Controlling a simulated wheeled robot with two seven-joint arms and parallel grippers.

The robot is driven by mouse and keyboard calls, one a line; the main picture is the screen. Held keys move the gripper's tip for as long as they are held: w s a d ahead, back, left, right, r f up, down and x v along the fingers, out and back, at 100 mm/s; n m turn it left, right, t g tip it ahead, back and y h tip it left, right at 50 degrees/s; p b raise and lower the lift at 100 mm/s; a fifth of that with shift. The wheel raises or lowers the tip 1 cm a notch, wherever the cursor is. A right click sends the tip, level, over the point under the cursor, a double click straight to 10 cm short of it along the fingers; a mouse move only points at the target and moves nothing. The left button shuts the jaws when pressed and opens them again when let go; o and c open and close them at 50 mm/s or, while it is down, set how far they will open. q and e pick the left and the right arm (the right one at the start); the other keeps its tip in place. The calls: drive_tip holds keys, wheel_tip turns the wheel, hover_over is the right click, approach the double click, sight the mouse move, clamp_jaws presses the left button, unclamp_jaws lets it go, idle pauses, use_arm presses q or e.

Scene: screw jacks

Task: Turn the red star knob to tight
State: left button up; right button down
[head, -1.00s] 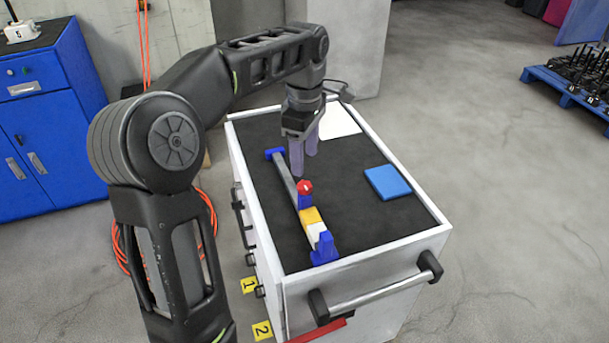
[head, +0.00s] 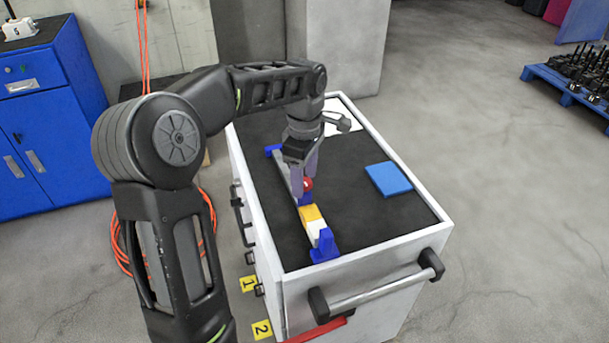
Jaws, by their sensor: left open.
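The red star knob (head: 308,184) sits on the blue slider of a rail fixture on the dark cart top. The fixture has a grey rail (head: 283,165), a yellow block (head: 310,214), a white block (head: 316,231) and a blue end stop (head: 324,246). My left gripper (head: 304,190) points down at the knob with its fingers open, one on either side of it. The fingers partly hide the knob; I cannot tell whether they touch it. My right gripper is not in view.
A blue flat box (head: 388,179) lies on the cart top (head: 370,225) to the right, with free room between. A white sheet (head: 343,112) lies at the back. The cart's handle (head: 375,297) is at the front. A blue cabinet (head: 45,120) stands at left.

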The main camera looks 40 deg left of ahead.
use_arm(q)
drive_tip(key=shift+c, duration=0.2)
clamp_jaws()
idle(0.3)
drive_tip(key=shift+m, duration=0.4)
drive_tip(key=m, duration=0.5)
drive_tip(key=shift+m, duration=0.4)
drive_tip(key=m, duration=0.5)
drive_tip(key=shift+p, duration=0.3)
drive_tip(key=m, duration=0.6)
drive_tip(key=shift+m+p, duration=0.3)
drive_tip(key=shift+m, duration=0.1)
drive_tip(key=m, duration=0.5)
drive_tip(key=shift+m, duration=0.3)
